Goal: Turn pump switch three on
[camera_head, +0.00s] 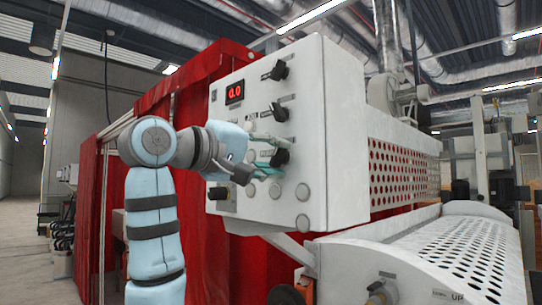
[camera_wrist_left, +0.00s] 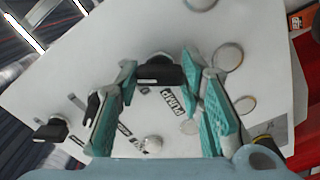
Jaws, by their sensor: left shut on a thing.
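The white control panel (camera_head: 314,125) carries a column of black rotary switches. The lowest switch of that column (camera_head: 280,157) also shows in the left wrist view (camera_wrist_left: 160,71), beside a label reading PUMP; I cannot read a number on it. My left gripper (camera_head: 273,156) reaches this switch from the left, with its teal fingers on either side of the knob. In the left wrist view my left gripper (camera_wrist_left: 160,75) is shut on the knob, fingertips at its two ends. The fingers partly hide the knob and labels. My right gripper is not in view.
Above are a middle switch (camera_head: 279,112) and an upper switch (camera_head: 279,71). A red display (camera_head: 235,92) reads about 0.0. Round blank buttons (camera_head: 302,191) sit close below right. A perforated guard (camera_head: 403,170) and a red curtain (camera_head: 190,90) flank the panel.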

